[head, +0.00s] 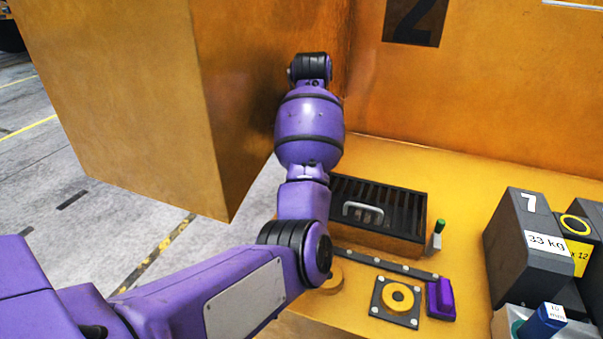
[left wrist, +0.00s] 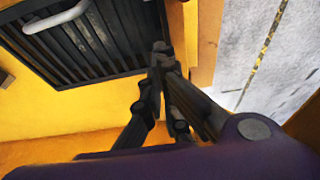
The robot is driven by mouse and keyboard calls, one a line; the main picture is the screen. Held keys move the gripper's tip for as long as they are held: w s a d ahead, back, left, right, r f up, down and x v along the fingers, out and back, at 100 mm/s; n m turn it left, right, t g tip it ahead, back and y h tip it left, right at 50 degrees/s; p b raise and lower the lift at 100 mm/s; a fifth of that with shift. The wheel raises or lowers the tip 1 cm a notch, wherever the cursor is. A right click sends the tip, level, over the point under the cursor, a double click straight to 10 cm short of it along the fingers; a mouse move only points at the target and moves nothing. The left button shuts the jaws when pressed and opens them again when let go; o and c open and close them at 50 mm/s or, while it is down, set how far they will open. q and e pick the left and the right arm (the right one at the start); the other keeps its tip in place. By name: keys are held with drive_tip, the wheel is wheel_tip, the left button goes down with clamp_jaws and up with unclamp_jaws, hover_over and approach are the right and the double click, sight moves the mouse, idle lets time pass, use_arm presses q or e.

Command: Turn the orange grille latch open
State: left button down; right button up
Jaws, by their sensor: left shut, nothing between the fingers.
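The dark slatted grille (head: 399,211) with a pale bar handle (head: 362,211) lies on the yellow deck, partly hidden by my left arm. In the left wrist view the grille (left wrist: 110,30) fills the upper left, with its handle (left wrist: 57,17) showing. My left gripper (left wrist: 161,48) is shut and empty, its fingertips by the grille's edge; I cannot tell whether they touch it. In the head view this gripper is hidden behind my arm. I cannot make out an orange latch on the grille in either view. My right gripper is not in view.
A green-handled lever (head: 438,231) stands right of the grille. In front are an orange ring (head: 397,297) on a dark plate and a purple block (head: 440,299). Dark weights (head: 525,250) stand at the right. A large orange box-like body (head: 120,90) rises at the left.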

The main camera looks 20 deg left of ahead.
use_arm(q)
drive_tip(key=x, duration=0.3)
drive_tip(key=b+x, duration=0.1)
drive_tip(key=x, duration=0.6)
drive_tip(key=shift+s+d+f, duration=0.15)
drive_tip(key=shift+s+f, duration=0.05)
drive_tip(key=s, duration=0.1)
drive_tip(key=s+p, duration=0.1)
drive_tip(key=shift+s+r, duration=0.4)
drive_tip(key=shift+s, duration=0.35)
drive_tip(key=shift+s+f, duration=0.15)
drive_tip(key=shift+f, duration=0.15)
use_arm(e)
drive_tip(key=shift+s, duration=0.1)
